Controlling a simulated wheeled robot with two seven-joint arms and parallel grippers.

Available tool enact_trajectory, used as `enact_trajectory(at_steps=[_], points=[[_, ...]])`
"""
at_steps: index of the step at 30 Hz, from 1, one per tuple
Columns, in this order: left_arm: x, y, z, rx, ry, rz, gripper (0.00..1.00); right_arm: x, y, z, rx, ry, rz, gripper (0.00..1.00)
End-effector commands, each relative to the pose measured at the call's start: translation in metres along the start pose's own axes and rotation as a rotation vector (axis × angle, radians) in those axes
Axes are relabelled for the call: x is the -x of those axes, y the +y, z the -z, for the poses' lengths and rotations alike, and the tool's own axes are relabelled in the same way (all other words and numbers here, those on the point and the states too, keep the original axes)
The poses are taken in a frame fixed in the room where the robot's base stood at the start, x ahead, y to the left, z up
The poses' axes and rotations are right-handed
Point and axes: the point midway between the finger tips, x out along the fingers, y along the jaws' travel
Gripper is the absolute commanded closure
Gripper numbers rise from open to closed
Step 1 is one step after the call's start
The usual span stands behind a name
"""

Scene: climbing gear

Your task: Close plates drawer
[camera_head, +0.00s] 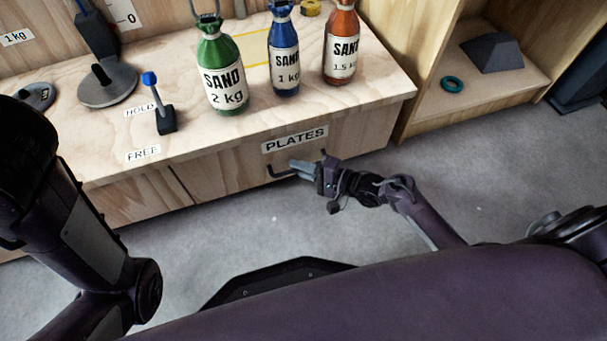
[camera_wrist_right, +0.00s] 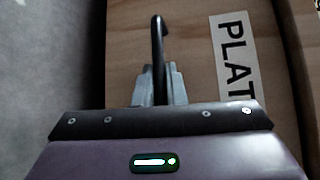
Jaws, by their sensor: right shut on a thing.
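The plates drawer (camera_head: 237,173) is the wooden front below the bench top, under the "PLATES" label (camera_head: 295,139). Its front looks about level with the panel beside it, though I cannot tell whether a small gap is left. A dark bar handle (camera_head: 278,172) sits on the drawer front. My right gripper (camera_head: 297,167) is at the handle. In the right wrist view, its two grey fingers (camera_wrist_right: 158,84) are shut on the black handle (camera_wrist_right: 158,40), with the drawer front behind. My left arm shows at the left of the head view, but its gripper is out of view.
On the bench top (camera_head: 370,105) stand a green sand bottle (camera_head: 222,70), a blue one (camera_head: 284,55) and an orange one (camera_head: 341,45). An open wooden shelf (camera_head: 497,88) is at the right. Grey floor lies clear in front.

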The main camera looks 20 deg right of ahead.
Motion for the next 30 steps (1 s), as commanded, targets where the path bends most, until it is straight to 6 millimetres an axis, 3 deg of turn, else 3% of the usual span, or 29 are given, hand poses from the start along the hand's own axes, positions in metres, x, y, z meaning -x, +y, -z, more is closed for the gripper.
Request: enact_trajectory(at_steps=[11, 12, 16, 26, 30], points=[[0.0, 0.0, 0.001, -0.001, 0.002, 0.001, 0.32, -0.006, -0.002, 0.009, 0.003, 0.008, 0.0, 1.0], [0.0, 0.0, 0.002, -0.001, 0.002, 0.001, 0.32, -0.006, -0.003, 0.009, 0.003, 0.008, 0.0, 0.84], [0.0, -0.001, 0.002, -0.001, 0.003, 0.001, 0.32, -0.006, -0.003, 0.008, 0.003, 0.007, 0.002, 0.67], [-0.002, -0.001, 0.001, -0.002, 0.002, 0.001, 0.32, -0.006, -0.007, 0.007, 0.005, 0.002, 0.01, 0.67], [-0.013, -0.003, -0.002, -0.002, 0.002, 0.001, 0.32, 0.009, -0.009, 0.007, 0.003, 0.004, 0.004, 0.67]])
